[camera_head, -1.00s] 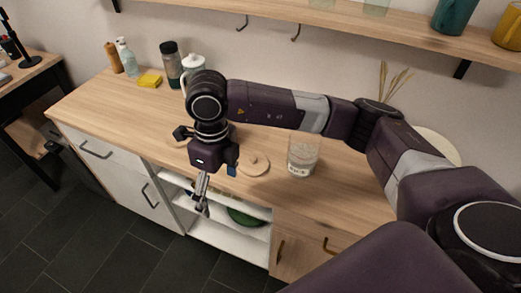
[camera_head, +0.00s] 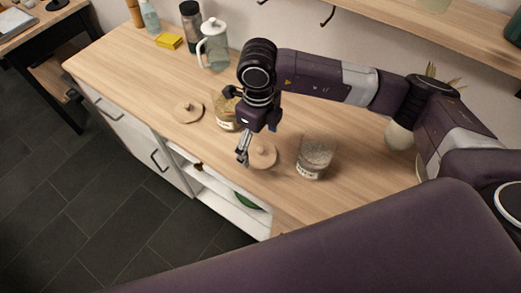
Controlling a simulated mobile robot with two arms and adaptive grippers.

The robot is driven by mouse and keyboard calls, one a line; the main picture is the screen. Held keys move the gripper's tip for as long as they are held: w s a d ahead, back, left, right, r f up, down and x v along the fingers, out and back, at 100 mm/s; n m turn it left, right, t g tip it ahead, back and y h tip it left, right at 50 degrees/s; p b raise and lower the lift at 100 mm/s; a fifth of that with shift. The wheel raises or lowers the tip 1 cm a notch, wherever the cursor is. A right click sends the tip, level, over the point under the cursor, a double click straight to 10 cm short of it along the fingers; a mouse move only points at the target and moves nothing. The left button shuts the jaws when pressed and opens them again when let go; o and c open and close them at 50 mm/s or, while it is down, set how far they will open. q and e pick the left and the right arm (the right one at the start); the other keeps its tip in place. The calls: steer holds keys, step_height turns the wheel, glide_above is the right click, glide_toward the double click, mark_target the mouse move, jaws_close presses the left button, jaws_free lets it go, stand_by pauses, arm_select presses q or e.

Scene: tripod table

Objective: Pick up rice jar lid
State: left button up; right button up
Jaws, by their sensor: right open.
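The rice jar (camera_head: 314,160) is a clear glass jar of white grains with a label, standing uncovered on the wooden counter. A round wooden lid with a knob (camera_head: 263,158) lies on the counter just left of it. My right gripper (camera_head: 243,156) is open and points down at this lid's left edge, partly in front of it. I cannot tell whether the fingers touch the lid. A second round wooden lid (camera_head: 189,111) lies further left, beside another glass jar (camera_head: 224,119) with yellowish contents, partly hidden by my right gripper. My left gripper is not in view.
A glass pitcher with a white lid (camera_head: 214,52), a dark-topped bottle (camera_head: 190,22) and a yellow sponge (camera_head: 168,41) stand at the back left of the counter (camera_head: 125,65). Below the front edge is an open shelf (camera_head: 222,200). A wall shelf (camera_head: 420,25) hangs above.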

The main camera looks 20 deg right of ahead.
mark_target(261, 149)
steer(key=shift+d+f, duration=0.15)
steer(key=shift+f, duration=0.5)
steer(key=shift+d+f, duration=0.15)
steer(key=shift+f, duration=0.45)
steer(key=shift+a+f+p, duration=0.1)
steer(key=shift+f+p, duration=0.2)
steer(key=shift+f, duration=0.05)
steer(key=shift+c, duration=0.4)
steer(key=c, duration=1.5)
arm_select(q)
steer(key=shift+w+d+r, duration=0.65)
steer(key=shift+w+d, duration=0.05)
arm_select(e)
steer(key=shift+s+f, duration=0.1)
steer(key=shift+c, duration=0.4)
